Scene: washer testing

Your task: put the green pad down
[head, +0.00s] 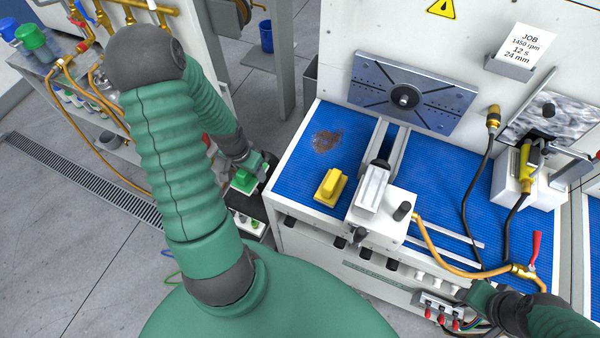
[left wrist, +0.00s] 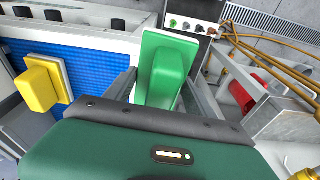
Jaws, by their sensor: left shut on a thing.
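The green pad (head: 243,182) is in my left gripper (head: 252,168), off the left end of the blue-matted bench (head: 290,178). In the left wrist view the green pad (left wrist: 166,75) sits between the two fingers (left wrist: 160,92), with its white-edged base showing. The gripper is shut on it. A yellow pad (head: 330,187) stands on the blue mat; it also shows at the left of the left wrist view (left wrist: 42,85). My right gripper (head: 482,296) is at the lower right of the head view, by the bench front; its fingers cannot be made out.
A white fixture (head: 384,215) stands right of the yellow pad. A brown stain (head: 325,141) marks the mat. A small panel with coloured knobs (head: 246,222) lies below the green pad. Open floor (head: 60,235) lies at lower left.

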